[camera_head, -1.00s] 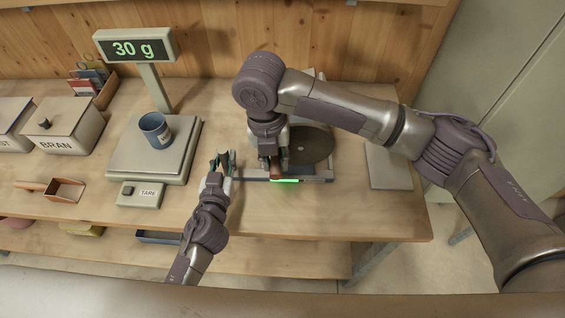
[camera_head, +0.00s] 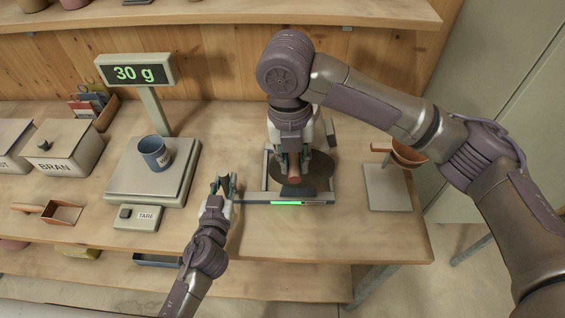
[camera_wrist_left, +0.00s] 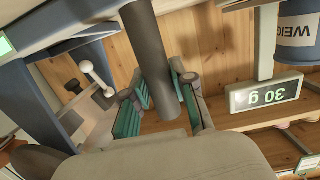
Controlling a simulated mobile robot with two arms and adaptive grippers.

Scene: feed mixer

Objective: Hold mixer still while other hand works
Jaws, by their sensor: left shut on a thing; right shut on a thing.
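The mixer stands at the bench's front, with a grey frame (camera_head: 265,172), a dark round disc (camera_head: 321,174) and a green-lit strip (camera_head: 287,203) along its front edge. My left gripper (camera_head: 224,186) is at the frame's left front corner. In the left wrist view its green-padded fingers (camera_wrist_left: 162,108) are closed around a dark grey bar (camera_wrist_left: 150,45). My right gripper (camera_head: 293,162) reaches down over the disc and is shut on a red-brown handle (camera_head: 294,178). The right gripper hides part of the mixer behind it.
Left of the mixer is a scale (camera_head: 125,183) with a blue cup (camera_head: 154,153); its display (camera_head: 135,71) reads 30 g. A bran bin (camera_head: 72,150) and a scoop (camera_head: 60,212) lie further left. A grey plate (camera_head: 388,190) and brown bowl (camera_head: 407,155) are on the right.

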